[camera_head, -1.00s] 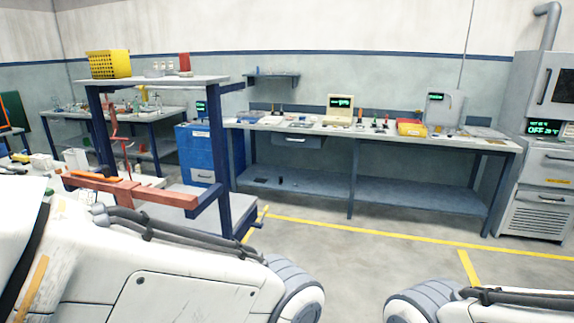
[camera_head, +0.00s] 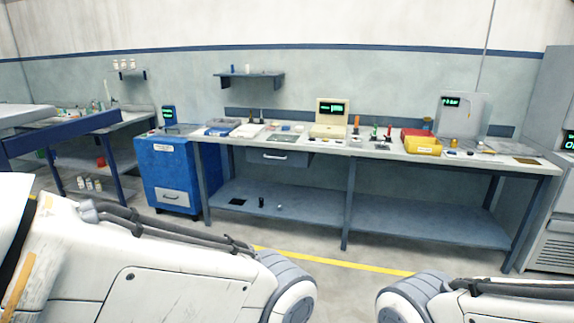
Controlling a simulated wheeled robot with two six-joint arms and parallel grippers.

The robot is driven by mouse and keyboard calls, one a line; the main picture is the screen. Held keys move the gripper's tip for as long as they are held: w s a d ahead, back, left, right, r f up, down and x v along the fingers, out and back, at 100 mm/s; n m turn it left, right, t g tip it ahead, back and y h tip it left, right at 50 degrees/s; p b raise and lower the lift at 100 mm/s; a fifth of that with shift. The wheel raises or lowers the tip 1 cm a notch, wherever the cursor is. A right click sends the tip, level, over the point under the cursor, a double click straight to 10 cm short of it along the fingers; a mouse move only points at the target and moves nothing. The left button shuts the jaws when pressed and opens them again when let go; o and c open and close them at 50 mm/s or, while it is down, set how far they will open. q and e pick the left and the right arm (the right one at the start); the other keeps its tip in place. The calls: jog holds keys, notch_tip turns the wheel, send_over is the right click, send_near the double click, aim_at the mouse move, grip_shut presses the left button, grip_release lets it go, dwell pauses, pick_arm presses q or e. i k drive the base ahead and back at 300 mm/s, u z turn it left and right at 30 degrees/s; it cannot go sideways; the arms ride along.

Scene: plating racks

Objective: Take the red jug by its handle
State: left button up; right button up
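No red jug with a clear handle shows in the head view. A small red object (camera_head: 101,161) stands on the lower shelf of the left bench; it is too small to tell what it is. A red bin (camera_head: 417,133) sits behind a yellow bin (camera_head: 423,146) on the long bench. My white arm links cross the bottom of the view on both sides, and neither gripper shows.
The long grey bench (camera_head: 384,155) runs along the back wall with small tools on it. A blue cabinet (camera_head: 169,178) stands at its left end. A blue frame (camera_head: 60,133) juts in at left. A grey machine (camera_head: 553,190) stands at right. Floor before the bench looks clear.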

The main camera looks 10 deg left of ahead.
aim_at(102, 163)
jog(key=i, duration=4.3)
jog(key=u, duration=2.75)
jog(key=i, duration=4.3)
jog(key=z, duration=0.85)
